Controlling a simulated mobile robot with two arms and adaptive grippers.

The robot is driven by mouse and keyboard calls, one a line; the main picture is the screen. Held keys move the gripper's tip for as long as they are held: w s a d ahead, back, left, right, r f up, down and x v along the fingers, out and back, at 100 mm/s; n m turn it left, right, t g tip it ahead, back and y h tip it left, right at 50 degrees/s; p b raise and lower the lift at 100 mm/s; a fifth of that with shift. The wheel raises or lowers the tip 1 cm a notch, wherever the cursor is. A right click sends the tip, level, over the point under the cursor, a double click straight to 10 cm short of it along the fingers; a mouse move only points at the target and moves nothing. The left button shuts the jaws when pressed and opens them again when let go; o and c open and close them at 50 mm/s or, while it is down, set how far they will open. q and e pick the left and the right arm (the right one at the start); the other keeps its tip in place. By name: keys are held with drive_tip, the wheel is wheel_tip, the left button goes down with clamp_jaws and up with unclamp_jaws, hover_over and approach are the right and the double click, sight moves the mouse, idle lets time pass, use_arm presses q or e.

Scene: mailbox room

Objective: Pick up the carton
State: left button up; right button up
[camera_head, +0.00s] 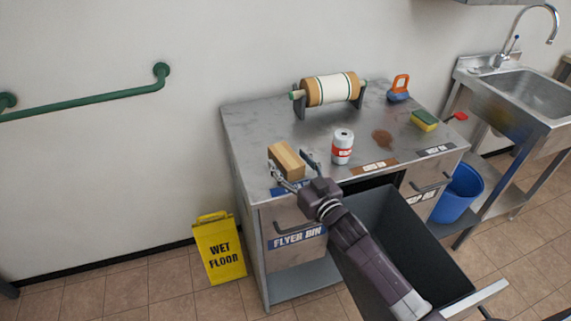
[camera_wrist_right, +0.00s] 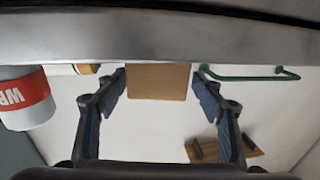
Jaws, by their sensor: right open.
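The carton (camera_head: 286,159) is a small brown box standing on the left front part of the metal worktop (camera_head: 250,135). My right gripper (camera_head: 291,161) is at the carton's near side, its fingers spread to the left and right of it. In the wrist view the carton (camera_wrist_right: 158,82) shows upside down, between and beyond the two open fingers of the right gripper (camera_wrist_right: 163,85). I cannot tell whether either finger touches it. My left gripper is not in view.
A white and red can (camera_head: 342,147) stands right of the carton. A roller on a stand (camera_head: 331,89), a sponge (camera_head: 424,120) and a blue-orange object (camera_head: 399,89) are farther back. An open drawer (camera_head: 388,235) juts out below my right arm. A wet-floor sign (camera_head: 219,249) stands left.

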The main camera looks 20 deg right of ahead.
sight(284, 153)
drive_tip(key=w, duration=0.1)
drive_tip(key=w+b, duration=0.1)
drive_tip(key=w, duration=0.1)
drive_tip(key=shift+w+a+f+b, duration=0.2)
drive_tip(key=shift+w+f+b, duration=0.1)
drive_tip(key=shift+w+b, duration=0.1)
drive_tip(key=shift+w+r, duration=0.1)
drive_tip(key=shift+w, duration=0.1)
drive_tip(key=c, duration=1.2)
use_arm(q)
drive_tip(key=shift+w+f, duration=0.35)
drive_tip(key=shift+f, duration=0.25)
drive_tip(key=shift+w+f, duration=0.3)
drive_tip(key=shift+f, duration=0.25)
use_arm(e)
drive_tip(key=shift+c, duration=0.3)
drive_tip(key=shift+r, duration=0.15)
